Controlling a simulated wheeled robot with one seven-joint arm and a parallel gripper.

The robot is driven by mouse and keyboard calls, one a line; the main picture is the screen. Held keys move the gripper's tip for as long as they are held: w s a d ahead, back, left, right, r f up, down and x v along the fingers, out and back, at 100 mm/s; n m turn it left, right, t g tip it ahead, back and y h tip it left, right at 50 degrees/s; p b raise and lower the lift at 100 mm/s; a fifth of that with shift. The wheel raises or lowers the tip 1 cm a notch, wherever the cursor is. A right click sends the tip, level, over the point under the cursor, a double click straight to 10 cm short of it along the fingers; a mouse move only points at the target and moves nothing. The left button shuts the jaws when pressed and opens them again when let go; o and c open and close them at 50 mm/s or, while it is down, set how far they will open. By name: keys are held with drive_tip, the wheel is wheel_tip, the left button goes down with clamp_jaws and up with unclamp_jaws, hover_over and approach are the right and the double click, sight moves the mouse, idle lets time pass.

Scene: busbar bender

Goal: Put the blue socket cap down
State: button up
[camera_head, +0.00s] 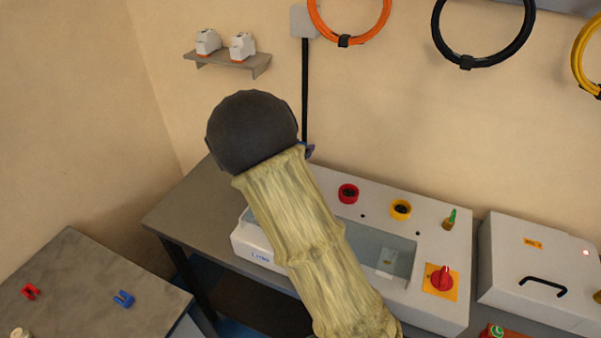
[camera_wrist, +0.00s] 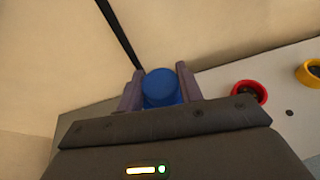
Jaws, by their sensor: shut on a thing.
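The blue socket cap (camera_wrist: 160,88) sits between the two fingers of my gripper (camera_wrist: 160,92) in the wrist view. My gripper is shut on it and holds it above the back of the bender's bench. In the head view my gripper and the cap are mostly hidden behind my own arm; only a small blue bit shows at the arm's right edge. The white bender machine (camera_head: 450,299) has a red ring socket (camera_head: 348,193) and a yellow ring socket (camera_head: 400,210) on top. Both sockets lie right of the held cap in the wrist view.
The dark bench top (camera_head: 185,215) left of the machine is clear where it shows. A grey table (camera_head: 75,275) at lower left holds a red clip (camera_head: 30,291) and a blue clip (camera_head: 123,299). A white box (camera_head: 545,270) with a black handle stands at right. A wall shelf (camera_head: 228,63) hangs behind.

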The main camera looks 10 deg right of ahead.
wheel_tip(320, 180, down, 5)
drive_tip(key=shift+r, duration=0.2)
drive_tip(key=shift+f+p, duration=0.35)
drive_tip(key=shift+f, duration=1.55)
drive_tip(key=shift+f, duration=0.15)
drive_tip(key=o, duration=1)
drive_tip(key=shift+o, duration=0.2)
